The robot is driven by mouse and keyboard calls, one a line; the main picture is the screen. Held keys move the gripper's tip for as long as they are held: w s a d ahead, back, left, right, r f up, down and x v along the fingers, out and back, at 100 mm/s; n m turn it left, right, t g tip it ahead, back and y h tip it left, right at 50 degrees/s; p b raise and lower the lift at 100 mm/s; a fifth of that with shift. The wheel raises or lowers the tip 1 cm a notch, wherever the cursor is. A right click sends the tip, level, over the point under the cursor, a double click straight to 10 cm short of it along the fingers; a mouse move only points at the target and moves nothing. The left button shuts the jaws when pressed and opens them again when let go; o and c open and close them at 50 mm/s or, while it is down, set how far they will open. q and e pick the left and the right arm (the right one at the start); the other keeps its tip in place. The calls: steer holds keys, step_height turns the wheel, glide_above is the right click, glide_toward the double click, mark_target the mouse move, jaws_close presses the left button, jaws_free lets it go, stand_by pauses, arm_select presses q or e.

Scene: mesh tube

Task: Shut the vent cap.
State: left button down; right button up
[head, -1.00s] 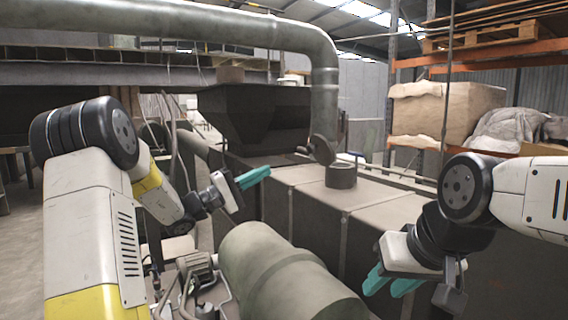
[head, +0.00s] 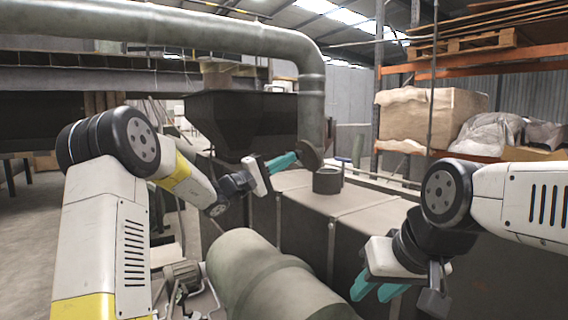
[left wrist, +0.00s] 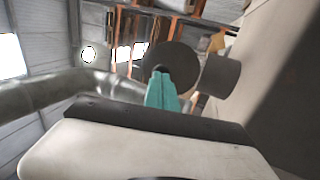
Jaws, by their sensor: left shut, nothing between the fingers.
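The vent cap (head: 312,157) is a dark round disc standing tilted up at the far-left side of a short round vent collar (head: 328,181), whose top is uncovered. My left gripper (head: 297,154) is shut and empty, its teal fingertips right beside the cap's left edge. In the left wrist view the shut fingers (left wrist: 161,72) overlap the lower part of the cap (left wrist: 180,60), with the collar (left wrist: 221,76) to its right. I cannot tell whether they touch the cap. My right gripper (head: 377,289) is open and empty, low at the right, well away from the cap.
The collar sits on a long grey metal duct (head: 375,215). A thick pipe (head: 312,100) comes down behind the cap. A large rounded cylinder (head: 265,275) lies in front. Shelving with a wrapped box (head: 430,118) stands at the back right.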

arm_select(q)
steer(key=shift+r, duration=0.1)
steer(key=w+d+r+g+y, duration=0.1)
steer(key=d+r+y, duration=0.1)
steer(key=w+d+r+g+y, duration=0.1)
steer(key=r+g+y, duration=0.1)
steer(key=y, duration=0.1)
steer(key=w+d+r+g+y, duration=0.1)
steer(key=d+y, duration=0.1)
steer(key=shift+w+d+r+g+y, duration=0.3)
steer(key=shift+w+r+g, duration=0.05)
steer(key=shift+r+g, duration=0.05)
steer(key=shift+w+d+f, duration=0.25)
steer(key=shift+w+d, duration=0.65)
steer(key=shift+d, duration=0.45)
steer(key=shift+w+d+f, duration=0.3)
steer(key=shift+w+d, duration=0.55)
steer(key=shift+d, duration=0.45)
steer(key=shift+w+d+f, duration=0.25)
steer(key=shift+w+d, duration=0.65)
steer(key=shift+d, duration=0.45)
steer(key=shift+w+d+f, duration=0.55)
steer(key=shift+d+f, duration=0.2)
steer(key=shift+f, duration=0.1)
